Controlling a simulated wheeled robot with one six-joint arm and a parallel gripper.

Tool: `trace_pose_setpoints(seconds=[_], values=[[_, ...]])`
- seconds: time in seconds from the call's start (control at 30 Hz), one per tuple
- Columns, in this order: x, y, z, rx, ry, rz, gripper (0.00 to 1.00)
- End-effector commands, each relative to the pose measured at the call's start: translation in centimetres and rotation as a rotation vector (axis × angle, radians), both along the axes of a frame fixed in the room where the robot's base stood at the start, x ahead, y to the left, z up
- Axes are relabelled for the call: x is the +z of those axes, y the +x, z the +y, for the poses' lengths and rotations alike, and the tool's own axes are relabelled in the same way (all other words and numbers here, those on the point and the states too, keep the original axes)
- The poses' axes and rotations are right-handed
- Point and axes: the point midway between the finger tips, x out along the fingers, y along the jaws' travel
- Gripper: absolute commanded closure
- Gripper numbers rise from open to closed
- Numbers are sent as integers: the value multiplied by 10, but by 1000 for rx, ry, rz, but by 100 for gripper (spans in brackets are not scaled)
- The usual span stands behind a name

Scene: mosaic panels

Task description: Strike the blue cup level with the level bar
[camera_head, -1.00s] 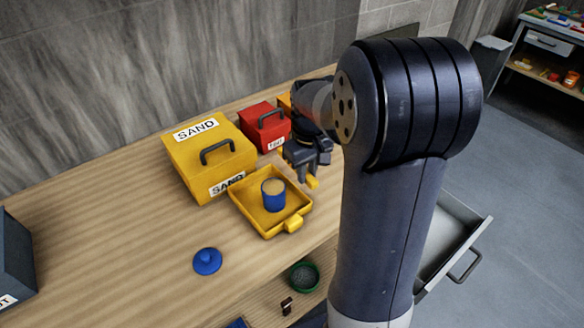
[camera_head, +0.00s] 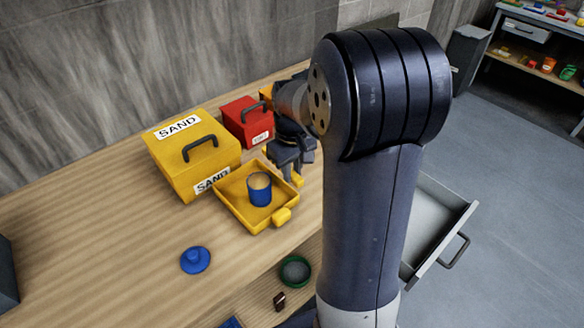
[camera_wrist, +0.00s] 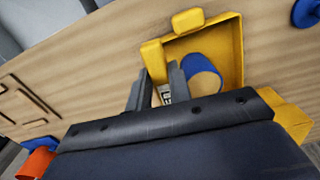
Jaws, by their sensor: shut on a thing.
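The blue cup (camera_head: 260,190) stands upright in the yellow tray (camera_head: 232,205), with tan sand at its top. In the wrist view the cup (camera_wrist: 203,68) is just right of my fingers, inside the tray (camera_wrist: 236,45). My gripper (camera_head: 292,172) is beside the tray's right rim. It is shut on a yellow piece that looks like the level bar (camera_head: 298,180); this shows at the fingertips in the wrist view (camera_wrist: 153,60). The bar looks apart from the cup. Most of the bar is hidden by the fingers, so its tilt and exact height are unclear.
A yellow SAND box (camera_head: 193,155) and a red box (camera_head: 247,122) stand behind the tray. A blue lid-like piece (camera_head: 196,260) lies in front on the bench. An open drawer (camera_head: 440,220) juts out right of my arm.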

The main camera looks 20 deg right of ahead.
Motion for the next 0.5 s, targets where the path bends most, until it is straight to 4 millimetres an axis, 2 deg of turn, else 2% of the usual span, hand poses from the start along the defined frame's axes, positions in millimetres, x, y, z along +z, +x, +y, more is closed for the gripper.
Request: trace_pose_setpoints(seconds=[0.5], values=[[-28, 0, 0, 0, -1, -1, 100]])
